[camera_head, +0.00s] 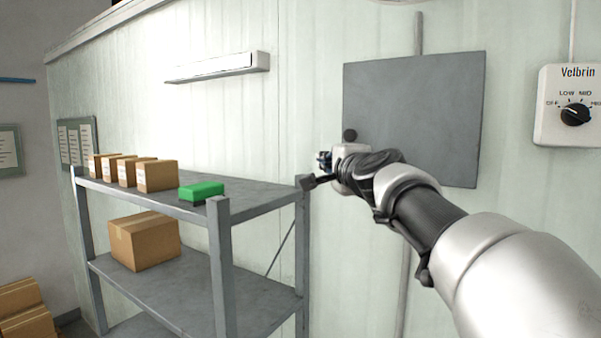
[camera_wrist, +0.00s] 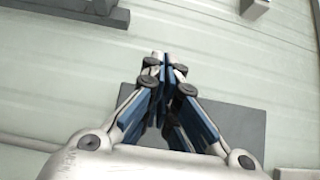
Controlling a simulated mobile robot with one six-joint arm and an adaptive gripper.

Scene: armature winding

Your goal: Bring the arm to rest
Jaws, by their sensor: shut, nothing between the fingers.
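My arm reaches in from the lower right of the head view, and my gripper (camera_head: 312,183) is at its end, in front of the wall by the shelf's right post. In the wrist view my gripper (camera_wrist: 161,62) has its fingertips together, with nothing between them. The fingers point away from the camera, toward the pale wall. A grey panel (camera_head: 440,100) on the wall stands behind the arm in the head view. It also shows below and behind the fingers in the wrist view (camera_wrist: 245,135).
A grey metal shelf (camera_head: 255,193) stands left of my gripper. Its top bears a green box (camera_head: 202,191) and several cardboard boxes (camera_head: 157,176). A larger carton (camera_head: 144,241) sits on the lower level. A dial box marked Velbrin (camera_head: 570,132) hangs at the right.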

